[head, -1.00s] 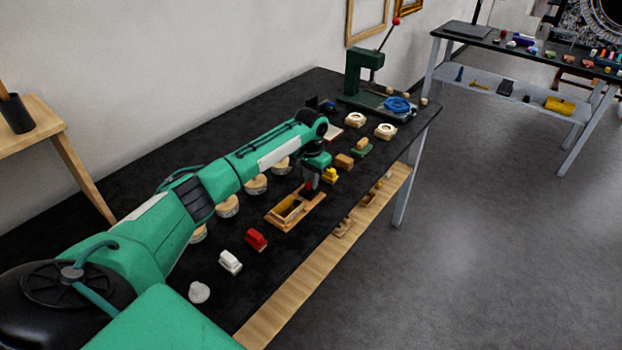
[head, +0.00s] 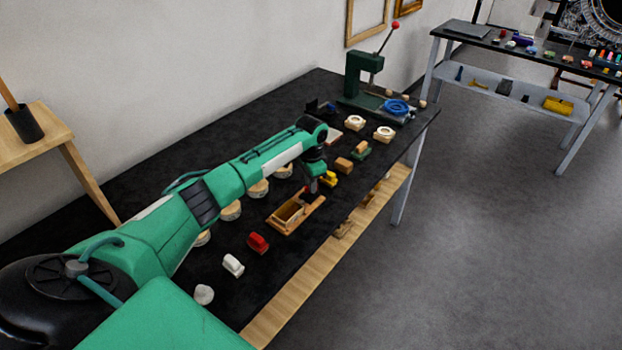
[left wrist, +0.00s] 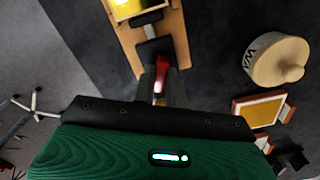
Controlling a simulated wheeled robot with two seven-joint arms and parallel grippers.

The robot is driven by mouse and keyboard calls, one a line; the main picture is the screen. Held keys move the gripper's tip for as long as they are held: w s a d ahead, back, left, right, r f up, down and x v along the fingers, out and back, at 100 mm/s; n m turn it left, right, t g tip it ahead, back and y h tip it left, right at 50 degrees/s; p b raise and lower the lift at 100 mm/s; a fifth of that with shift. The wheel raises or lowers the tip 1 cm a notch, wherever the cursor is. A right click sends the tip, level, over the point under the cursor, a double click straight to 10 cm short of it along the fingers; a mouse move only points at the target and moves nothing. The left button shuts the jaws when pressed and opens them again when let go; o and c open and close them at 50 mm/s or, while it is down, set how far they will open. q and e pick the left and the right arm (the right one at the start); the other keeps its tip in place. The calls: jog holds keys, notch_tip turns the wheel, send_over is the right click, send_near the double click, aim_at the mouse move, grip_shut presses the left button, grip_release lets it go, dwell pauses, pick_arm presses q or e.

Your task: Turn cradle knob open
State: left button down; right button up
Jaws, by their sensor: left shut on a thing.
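The cradle (head: 318,200) is a wooden base with a small open-topped box (head: 290,213) on it, lying near the front edge of the black table. In the left wrist view its base (left wrist: 178,30) runs up to a box with a yellow inside at the top edge. The red knob (left wrist: 161,74) sits at the near end of the base. My left gripper (head: 312,188) points down at the cradle's far end. In the left wrist view its fingers (left wrist: 160,88) are shut on the knob and partly cover it. My right gripper is not in view.
A red block (head: 258,243), a white block (head: 233,265) and a yellow piece (head: 329,179) stand near the cradle. Several round wooden pieces (head: 258,188) lie behind, partly under my left arm. A green press (head: 362,75) stands at the far end.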

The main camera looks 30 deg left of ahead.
pick_arm(q)
jog(key=m+p, duration=0.1)
jog(key=m, duration=0.1)
jog(key=shift+r+m, duration=0.1)
jog(key=shift+m, duration=0.3)
jog(key=m, duration=0.3)
jog(key=shift+m+p, duration=0.3)
jog(key=shift+p, duration=0.1)
jog(key=m, duration=0.4)
jog(key=shift+m, duration=1.1)
jog(key=c, duration=1.5)
grip_release()
jog(key=shift+o, duration=0.3)
